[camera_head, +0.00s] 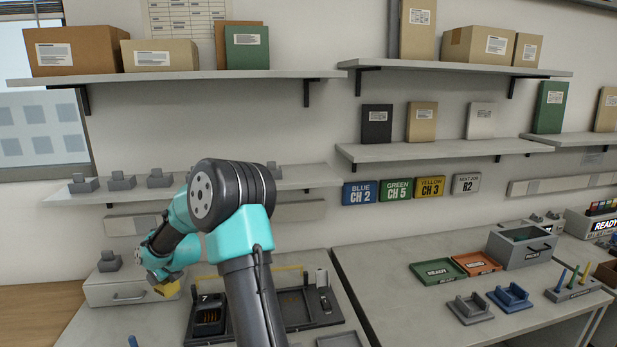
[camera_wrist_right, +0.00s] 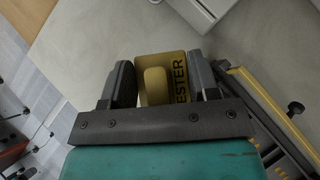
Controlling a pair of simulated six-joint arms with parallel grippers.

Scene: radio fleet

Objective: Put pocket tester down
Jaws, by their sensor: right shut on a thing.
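The pocket tester (camera_wrist_right: 178,68) is a small yellow block with dark lettering reading "TESTER". In the right wrist view it sits between the two dark fingers of my right gripper (camera_wrist_right: 166,82), which is shut on it. In the head view the yellow tester (camera_head: 168,289) shows small, below the turquoise wrist and in front of the pale drawer box. I cannot tell from this view whether it touches the bench below. My left gripper is not in view.
A dark tray (camera_head: 296,326) with a yellow bar and devices lies beside the tester. A pale drawer box (camera_head: 112,290) with a grey stand on top is behind it. The right bench holds a green READY tray (camera_head: 437,271), an orange tray (camera_head: 476,263) and a grey bin (camera_head: 519,250).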

